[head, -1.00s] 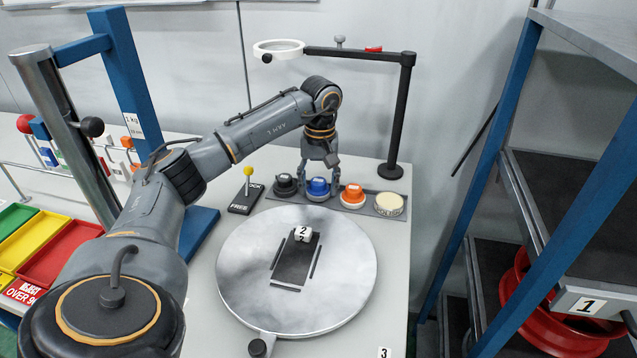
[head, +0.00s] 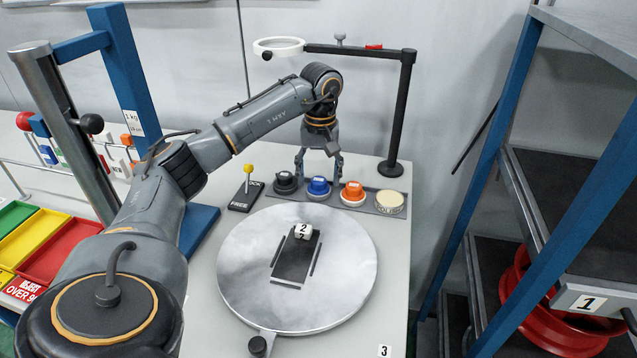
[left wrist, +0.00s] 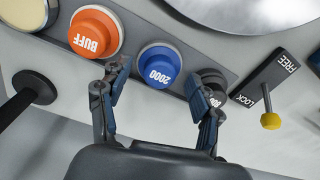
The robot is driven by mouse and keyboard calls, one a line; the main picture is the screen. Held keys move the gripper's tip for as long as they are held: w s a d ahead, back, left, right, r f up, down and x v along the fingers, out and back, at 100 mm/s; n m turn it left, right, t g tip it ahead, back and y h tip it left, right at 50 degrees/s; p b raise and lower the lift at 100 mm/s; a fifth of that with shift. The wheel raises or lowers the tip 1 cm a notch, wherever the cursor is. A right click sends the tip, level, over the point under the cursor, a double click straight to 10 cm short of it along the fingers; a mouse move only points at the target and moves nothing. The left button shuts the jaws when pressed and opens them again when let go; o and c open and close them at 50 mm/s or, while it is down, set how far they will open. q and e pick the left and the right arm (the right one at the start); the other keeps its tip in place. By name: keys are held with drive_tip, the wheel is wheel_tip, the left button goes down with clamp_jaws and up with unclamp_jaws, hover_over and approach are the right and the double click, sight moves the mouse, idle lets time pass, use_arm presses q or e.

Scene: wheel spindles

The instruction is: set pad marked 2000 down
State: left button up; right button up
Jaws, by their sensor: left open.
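The blue pad marked 2000 (head: 318,186) sits in the grey rack (head: 375,206), between a dark pad (head: 284,183) and an orange pad (head: 352,192). My left gripper (head: 319,170) is just above and behind the blue pad, pointing down, its fingers spread and empty. In the left wrist view the blue pad (left wrist: 158,64) shows its label 2000 between the open fingers, clear of them. The orange pad there reads BUFF (left wrist: 94,34). The dark pad's label is partly hidden by a finger. My right gripper is not in view.
A round turntable (head: 350,285) with a white block marked 2 (head: 303,232) lies in front. The yellow-knobbed lock lever (head: 248,185) stands left of the rack. A black lamp post (head: 398,130) rises behind the cream pad (head: 389,202).

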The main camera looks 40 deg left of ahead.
sight(320, 180)
use_arm(q)
wheel_tip(320, 180, up, 10)
drive_tip(key=shift+p, duration=0.4)
drive_tip(key=shift+d+f, duration=0.15)
